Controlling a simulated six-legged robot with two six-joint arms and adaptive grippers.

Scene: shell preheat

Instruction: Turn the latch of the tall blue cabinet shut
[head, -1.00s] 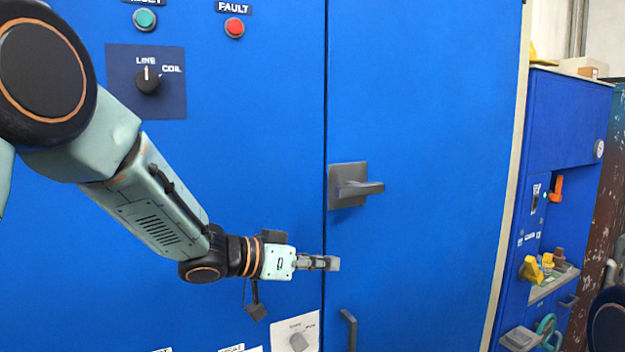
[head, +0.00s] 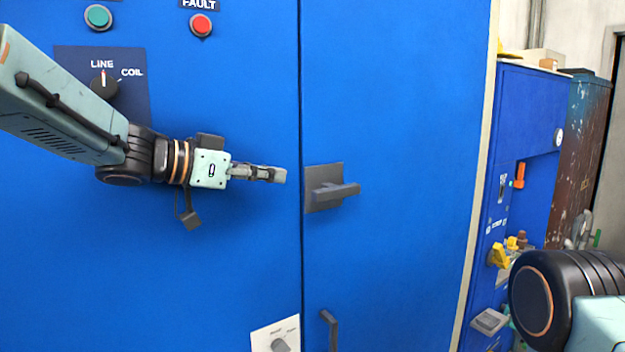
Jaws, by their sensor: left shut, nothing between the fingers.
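The tall blue cabinet (head: 400,90) fills most of the head view, its two front panels meeting at a vertical seam. The latch (head: 336,190) is a grey lever on a square grey plate, just right of the seam. The lever points right, about level. My left gripper (head: 283,175) is shut and empty. Its fingertips point right, a short way left of the latch plate, and appear apart from it. My right arm shows only in part at the lower right; its gripper is out of view.
A grey pull handle (head: 330,330) is below the latch. A white switch plate (head: 262,338) is left of it. The LINE/COIL knob (head: 104,85), green button (head: 98,17) and red FAULT button (head: 201,25) are upper left. A smaller blue cabinet (head: 530,105) with yellow items stands at right.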

